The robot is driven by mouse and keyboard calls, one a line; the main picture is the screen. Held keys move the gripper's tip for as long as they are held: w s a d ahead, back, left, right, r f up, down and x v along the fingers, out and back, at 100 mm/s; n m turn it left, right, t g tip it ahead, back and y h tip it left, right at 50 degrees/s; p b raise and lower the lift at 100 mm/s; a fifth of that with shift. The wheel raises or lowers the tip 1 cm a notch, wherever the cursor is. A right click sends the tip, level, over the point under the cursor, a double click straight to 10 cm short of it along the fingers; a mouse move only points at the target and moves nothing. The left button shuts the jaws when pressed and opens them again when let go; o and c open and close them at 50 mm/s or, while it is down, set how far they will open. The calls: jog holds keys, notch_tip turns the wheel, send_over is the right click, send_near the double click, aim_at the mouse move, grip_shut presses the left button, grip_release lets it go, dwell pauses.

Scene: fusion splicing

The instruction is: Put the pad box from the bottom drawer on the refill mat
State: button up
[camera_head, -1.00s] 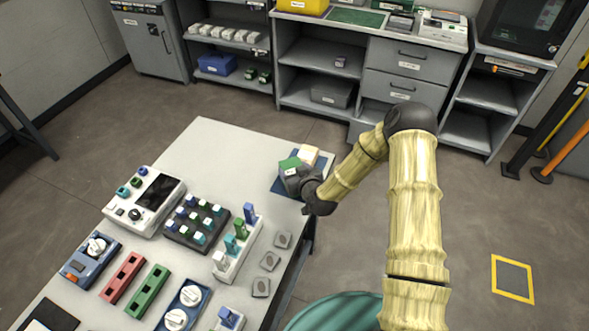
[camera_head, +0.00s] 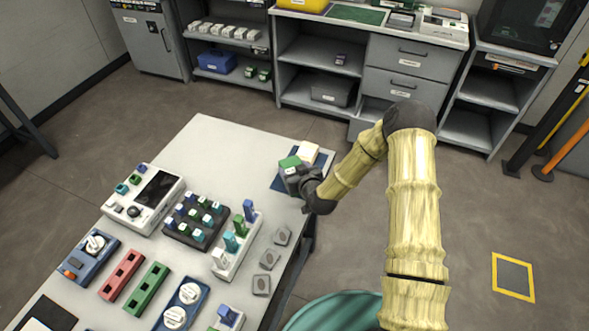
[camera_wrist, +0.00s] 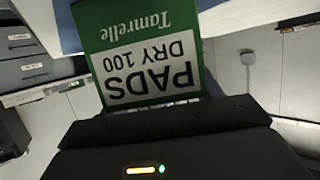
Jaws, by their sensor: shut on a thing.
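My gripper (camera_head: 296,178) is at the far right edge of the table, shut on the green and white pad box (camera_head: 290,162). In the wrist view the pad box (camera_wrist: 142,55) fills the upper middle, its label reading "PADS DRY 100" upside down. The blue refill mat (camera_head: 279,184) lies on the table corner under and beside the box, partly hidden by my gripper. A cream-white box (camera_head: 308,151) sits on the mat, just behind the pad box. I cannot tell whether the pad box touches the mat. The bottom drawer (camera_head: 361,127) is mostly hidden behind my arm.
The table (camera_head: 215,150) is clear left of the mat. Nearer stand a device with a dark screen (camera_head: 158,188), a black rack of small blocks (camera_head: 195,220) and a white holder (camera_head: 238,245). Grey shelves and drawers (camera_head: 400,85) stand at the back.

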jog(key=o, duration=1.2)
jog(key=p+v, duration=0.5)
jog(key=v, duration=1.2)
jog(key=shift+r+p, duration=0.25)
jog(key=shift+p, duration=0.1)
jog(key=shift+s, duration=0.15)
